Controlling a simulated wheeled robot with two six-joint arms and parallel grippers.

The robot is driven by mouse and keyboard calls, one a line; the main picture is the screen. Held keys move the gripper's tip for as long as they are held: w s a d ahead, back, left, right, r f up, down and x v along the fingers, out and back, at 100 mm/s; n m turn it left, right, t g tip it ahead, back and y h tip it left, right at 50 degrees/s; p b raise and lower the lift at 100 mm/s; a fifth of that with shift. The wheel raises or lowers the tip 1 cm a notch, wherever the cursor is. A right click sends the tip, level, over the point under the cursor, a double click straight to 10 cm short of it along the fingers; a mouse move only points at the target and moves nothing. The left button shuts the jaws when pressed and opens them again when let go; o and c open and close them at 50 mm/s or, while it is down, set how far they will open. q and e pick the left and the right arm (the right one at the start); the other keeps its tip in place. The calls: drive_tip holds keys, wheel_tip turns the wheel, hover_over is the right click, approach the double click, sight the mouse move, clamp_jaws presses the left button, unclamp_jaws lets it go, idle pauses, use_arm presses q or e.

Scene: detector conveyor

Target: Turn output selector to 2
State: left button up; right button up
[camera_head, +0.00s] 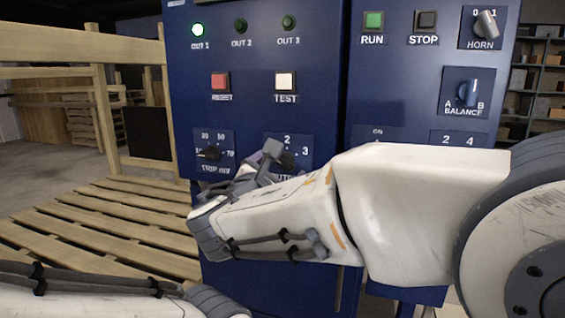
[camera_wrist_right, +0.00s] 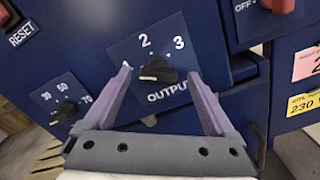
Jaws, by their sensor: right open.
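The output selector is a black round knob (camera_wrist_right: 158,71) on a blue plate marked OUTPUT, seen in the right wrist view. Its white pointer mark faces left, away from the printed 2 (camera_wrist_right: 145,40) and 3. My right gripper (camera_wrist_right: 159,73) is open, with one purple finger on each side of the knob. I cannot tell whether either finger touches it. In the head view, my right gripper (camera_head: 268,158) and arm partly hide the knob and its label. My left gripper is out of view.
The TRIP knob (camera_head: 211,153) is left of the selector, with RESET (camera_head: 220,82) and TEST (camera_head: 285,81) buttons above. A wooden pallet (camera_head: 120,205) lies at left.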

drive_tip(key=shift+w, duration=0.3)
drive_tip(key=c, duration=1.4)
drive_tip(key=shift+f+m+b, duration=0.15)
drive_tip(key=shift+m+b, duration=0.15)
drive_tip(key=shift+b, duration=0.25)
drive_tip(key=m+b, duration=0.8)
drive_tip(key=b, duration=0.3)
drive_tip(key=shift+f, duration=0.15)
drive_tip(key=shift+r+m+b, duration=0.25)
drive_tip(key=shift+m+b, duration=1.3)
drive_tip(key=shift+m, duration=0.15)
